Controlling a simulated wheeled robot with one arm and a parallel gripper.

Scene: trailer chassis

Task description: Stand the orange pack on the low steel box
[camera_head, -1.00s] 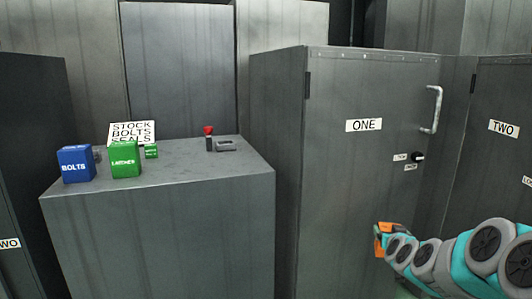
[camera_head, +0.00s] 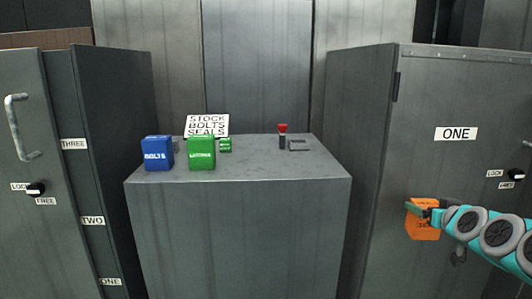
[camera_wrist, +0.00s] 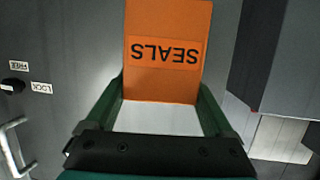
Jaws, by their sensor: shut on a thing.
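The orange pack (camera_head: 422,222) hangs in the air at the right of the head view, in front of the cabinet marked ONE. My gripper (camera_head: 428,206) is shut on it. In the wrist view the pack (camera_wrist: 166,75) sits between my two fingers (camera_wrist: 165,98), its SEALS label upside down. The low steel box (camera_head: 245,235) stands in the middle of the head view, left of my gripper and apart from it. Its grey top carries several things.
On the box's top stand a blue BOLTS pack (camera_head: 157,153), a green pack (camera_head: 201,152), a small green block (camera_head: 225,145), a sign (camera_head: 207,124), a red-topped post (camera_head: 282,137) and a grey block (camera_head: 299,145). The top's front right is bare. Cabinets (camera_head: 110,170) flank it.

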